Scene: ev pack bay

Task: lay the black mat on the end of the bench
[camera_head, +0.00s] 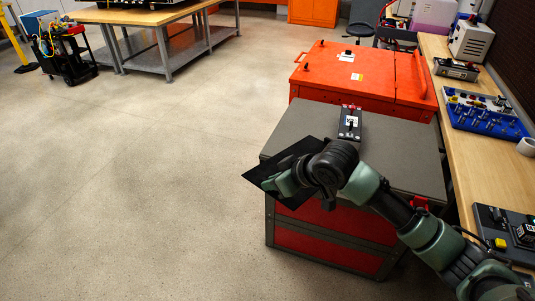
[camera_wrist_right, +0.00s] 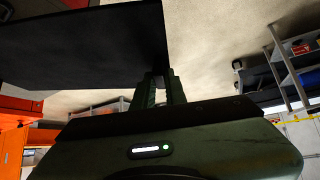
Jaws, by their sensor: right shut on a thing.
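The black mat (camera_head: 284,158) is a thin flat dark sheet at the left edge of the grey-topped red cabinet (camera_head: 395,150). It is raised and tilted, and part of it juts out over the floor side. My right gripper (camera_head: 276,185) is shut on the mat. In the right wrist view the mat (camera_wrist_right: 85,48) fills the upper left, with its edge between the fingers (camera_wrist_right: 160,88). A long wooden bench (camera_head: 455,120) runs along the right side. My left gripper is in neither view.
A small black device (camera_head: 350,122) stands on the grey top near its back edge. An orange-red case (camera_head: 350,70) is behind it. A blue tray (camera_head: 485,114), a grey box (camera_head: 456,69) and a dark device (camera_head: 505,228) occupy the wooden bench.

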